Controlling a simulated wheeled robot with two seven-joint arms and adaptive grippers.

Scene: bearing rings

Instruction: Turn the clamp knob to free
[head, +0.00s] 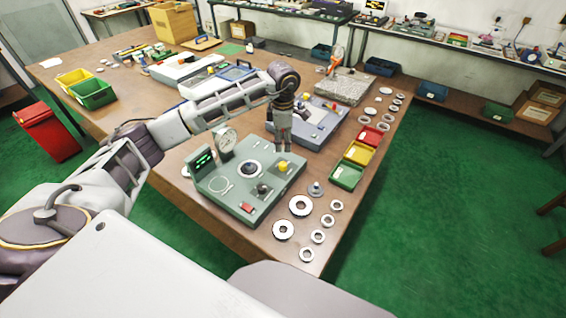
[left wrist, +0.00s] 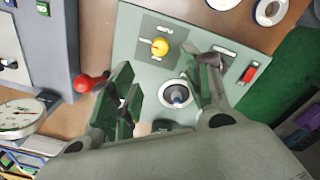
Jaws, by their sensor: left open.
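The grey-green test device (head: 225,195) sits near the front of the bench. On it is a yellow knob (head: 283,167) on a dark square plate, also seen in the left wrist view (left wrist: 160,46). Its small labels are unreadable, so I cannot tell its setting. My left gripper (head: 283,152) points down above the device by the yellow knob. In the left wrist view its fingers (left wrist: 168,78) are apart and empty, with the yellow knob beyond them. My right gripper is out of view.
A dial gauge (head: 226,140) stands on the device's back left. A red switch (head: 247,207) is at its front. Loose bearing rings (head: 300,206) lie to the right, near the bench edge. Red, yellow and green bins (head: 347,176) are behind them. A blue-grey device (head: 318,125) stands behind.

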